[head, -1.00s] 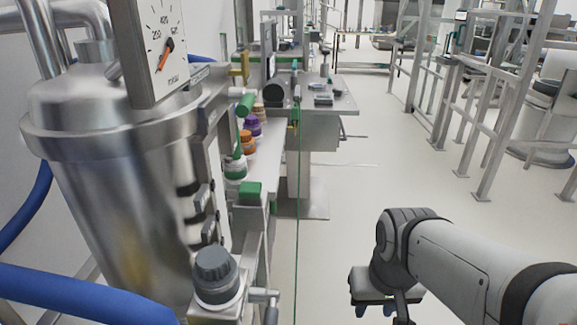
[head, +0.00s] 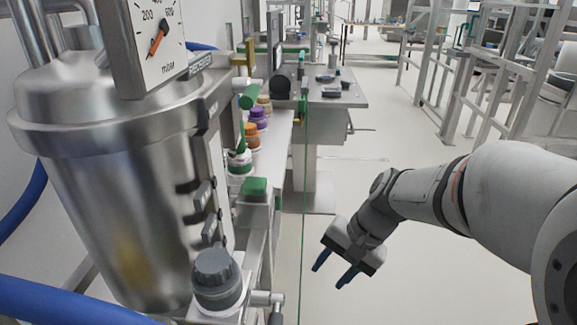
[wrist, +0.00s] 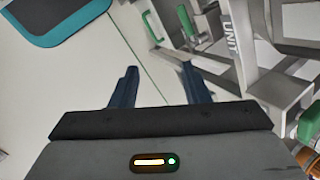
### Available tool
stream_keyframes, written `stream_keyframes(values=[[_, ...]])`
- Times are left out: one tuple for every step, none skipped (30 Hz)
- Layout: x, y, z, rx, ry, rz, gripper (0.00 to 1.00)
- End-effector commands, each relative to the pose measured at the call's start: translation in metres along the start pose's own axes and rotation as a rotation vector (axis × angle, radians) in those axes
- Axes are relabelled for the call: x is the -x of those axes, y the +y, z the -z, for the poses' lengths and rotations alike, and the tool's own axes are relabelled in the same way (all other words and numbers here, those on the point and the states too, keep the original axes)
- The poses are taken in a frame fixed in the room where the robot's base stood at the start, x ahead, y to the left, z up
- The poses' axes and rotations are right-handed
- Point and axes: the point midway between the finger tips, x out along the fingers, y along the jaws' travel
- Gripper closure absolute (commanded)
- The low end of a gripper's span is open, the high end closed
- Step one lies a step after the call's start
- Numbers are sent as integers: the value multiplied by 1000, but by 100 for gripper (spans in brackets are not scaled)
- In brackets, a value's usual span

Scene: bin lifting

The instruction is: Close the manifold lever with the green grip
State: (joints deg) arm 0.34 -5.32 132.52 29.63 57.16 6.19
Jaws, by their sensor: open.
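A green cylindrical grip (head: 250,96) sticks out from the steel frame beside the vessel in the head view. A green block-like part (head: 255,187) is lower and nearer on the same frame. I cannot tell for sure which of them belongs to the manifold lever. My gripper (head: 334,270) is open and empty, in free air right of the frame and apart from both green parts. In the wrist view my open gripper (wrist: 159,68) has a green handle (wrist: 153,27) beyond its fingertips, and another green part (wrist: 306,122) is at the right edge.
A steel vessel (head: 115,200) with a dial gauge (head: 155,45) fills the left. A grey-capped fitting (head: 217,278) and a blue hose (head: 70,298) are in front. Several bottles (head: 250,136) stand on a shelf. A teal-edged mat (wrist: 60,15) lies on the floor.

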Motion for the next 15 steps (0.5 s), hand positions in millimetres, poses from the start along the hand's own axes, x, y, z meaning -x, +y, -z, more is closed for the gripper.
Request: stream_keyframes(values=[[-13,-15,12,-80,-51,60,58],[-18,-25,18,-129,-78,98,58],[-24,-39,27,-193,-114,150,58],[-29,-48,34,-241,-141,188,58],[-34,-58,42,-290,-168,227,58],[-40,-71,53,-354,-203,277,58],[-45,-80,62,-403,-230,316,58],[-49,-89,71,-451,-256,355,58],[-56,-100,84,-516,-291,404,58],[-61,-108,94,-563,-318,443,58],[-65,-116,104,-611,-342,480,58],[-71,-125,118,-671,-374,529,58],[-75,-130,128,-714,-397,564,58],[-79,-136,139,-756,-417,598,58],[-85,-142,152,-809,-444,641,58]])
